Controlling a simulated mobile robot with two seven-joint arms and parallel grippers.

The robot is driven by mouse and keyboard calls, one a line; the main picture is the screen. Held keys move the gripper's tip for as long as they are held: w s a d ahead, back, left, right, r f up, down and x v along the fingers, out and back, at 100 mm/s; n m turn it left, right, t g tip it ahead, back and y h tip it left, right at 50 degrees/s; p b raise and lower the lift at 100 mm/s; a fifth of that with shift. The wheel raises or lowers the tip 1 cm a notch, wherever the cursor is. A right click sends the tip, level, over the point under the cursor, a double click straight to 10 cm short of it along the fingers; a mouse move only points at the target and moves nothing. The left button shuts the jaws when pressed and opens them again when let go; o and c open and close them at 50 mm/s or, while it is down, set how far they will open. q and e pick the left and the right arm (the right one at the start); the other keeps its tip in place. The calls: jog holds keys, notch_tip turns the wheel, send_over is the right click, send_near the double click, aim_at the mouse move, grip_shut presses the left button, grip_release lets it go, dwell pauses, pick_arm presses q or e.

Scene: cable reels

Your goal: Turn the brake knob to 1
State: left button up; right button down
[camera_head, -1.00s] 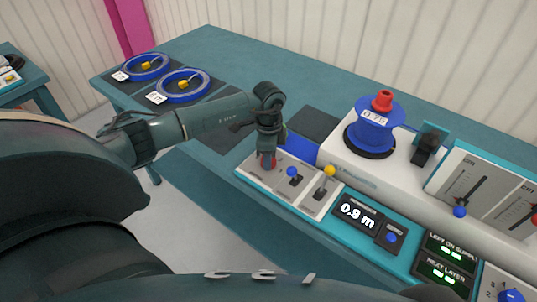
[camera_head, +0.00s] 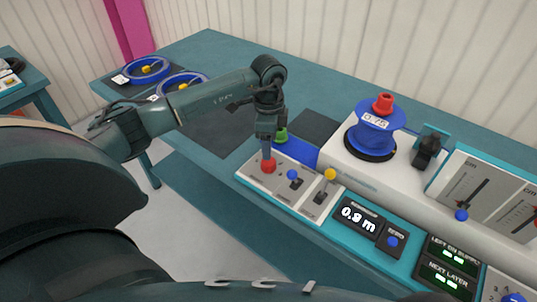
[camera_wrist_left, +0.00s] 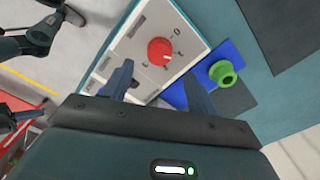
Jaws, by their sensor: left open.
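A red knob (camera_head: 268,166) sits at the left end of the light panel on the teal console. It also shows in the left wrist view (camera_wrist_left: 160,51), with small marks around it, one resembling a 0; I cannot tell for sure which mark it points at. No brake label is readable.
Blue (camera_head: 294,175) and yellow (camera_head: 330,174) levers stand right of the knob. A green knob-like piece (camera_wrist_left: 222,72) is close by on a blue patch. A blue reel (camera_head: 374,134) stands on the white housing. Blue rings lie at the far left. A display (camera_head: 358,214) reads about 0.8 m.

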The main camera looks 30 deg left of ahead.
pick_arm(q)
notch_tip(320, 180, up, 6)
jog(key=shift+r, duration=0.2)
dwell(0.4)
